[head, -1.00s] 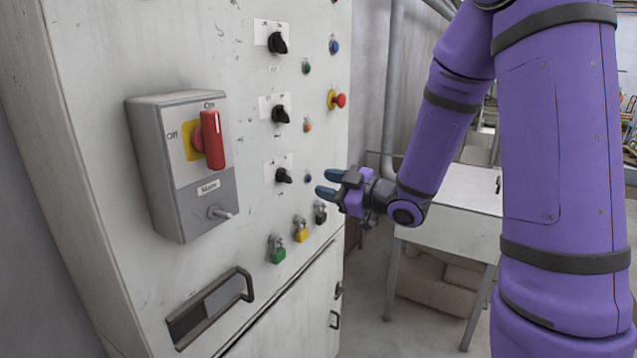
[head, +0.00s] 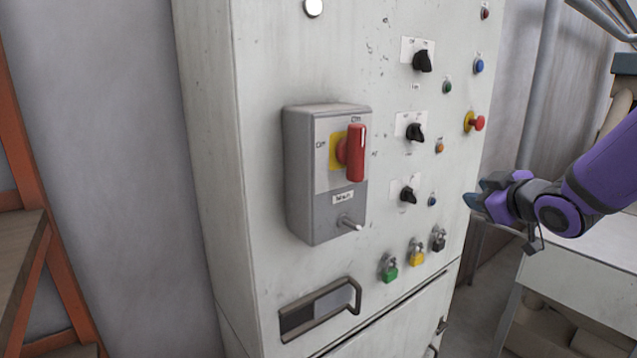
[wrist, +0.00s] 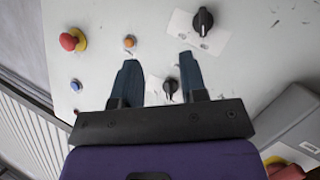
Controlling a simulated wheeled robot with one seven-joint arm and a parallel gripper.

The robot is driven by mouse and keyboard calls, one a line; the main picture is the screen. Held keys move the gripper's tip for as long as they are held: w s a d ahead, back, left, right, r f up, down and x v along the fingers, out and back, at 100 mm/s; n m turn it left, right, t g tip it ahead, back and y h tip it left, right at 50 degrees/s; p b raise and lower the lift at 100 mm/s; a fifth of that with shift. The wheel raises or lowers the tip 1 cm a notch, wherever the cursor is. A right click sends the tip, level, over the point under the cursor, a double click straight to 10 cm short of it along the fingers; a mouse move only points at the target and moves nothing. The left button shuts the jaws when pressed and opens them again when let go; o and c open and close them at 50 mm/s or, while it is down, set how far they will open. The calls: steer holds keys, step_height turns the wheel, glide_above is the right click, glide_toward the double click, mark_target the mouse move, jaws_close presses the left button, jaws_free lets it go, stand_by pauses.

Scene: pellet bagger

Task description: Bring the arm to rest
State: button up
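The fingers look apart from the panel, though the exact distance is hard to tell. My purple forearm comes in from the right edge of the head view.
A grey switch box with a red handle (head: 356,152) juts from the cabinet, the handle upright. A red emergency button (head: 478,123) and green, yellow and black padlocks (head: 416,257) also stick out. A white table (head: 585,270) stands at right, an orange rack (head: 22,150) at left.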

steer(key=s+a+r+m+g+h, duration=0.1)
steer(key=s+m+g, duration=0.3)
steer(key=s, duration=0.9)
steer(key=s+a+r+m+g+h, duration=0.1)
steer(key=s+m+g, duration=0.4)
steer(key=s, duration=0.9)
step_height(320, 180, up, 2)
steer(key=shift+s+a+r+h, duration=0.1)
steer(key=shift+s+a+h, duration=0.1)
steer(key=shift+h, duration=0.3)
steer(key=shift+w, duration=0.1)
